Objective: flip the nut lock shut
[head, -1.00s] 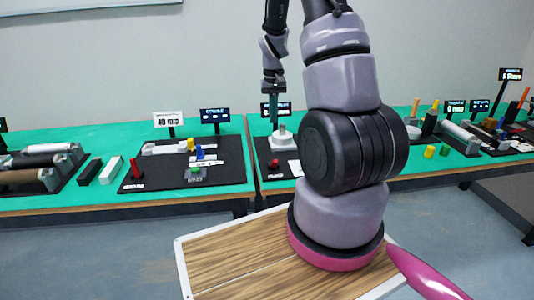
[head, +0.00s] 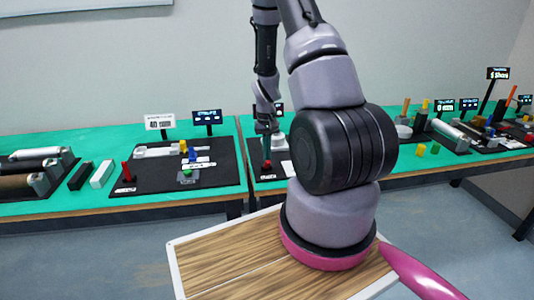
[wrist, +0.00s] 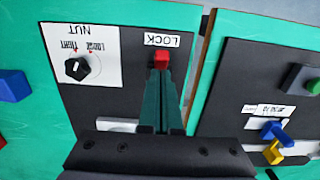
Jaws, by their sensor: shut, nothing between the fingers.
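The nut lock is a small red lever (wrist: 161,58) beside a white LOCK label (wrist: 158,40) on a black board in the wrist view. In the head view the red lever (head: 267,164) stands near the front of its board. My gripper (wrist: 159,72) is shut and empty, its long dark green fingers together with the tips at the lever in the wrist view. I cannot tell if they touch it. In the head view my gripper (head: 267,147) is just above the lever. A black NUT dial (wrist: 76,68) sits on a white plate marked TIGHT and LOOSE.
Another black board (head: 150,182) to the left carries a red post, blue and yellow pieces and a green button. Rollers (head: 35,160) lie at the far left. My arm blocks part of the nut board in the head view.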

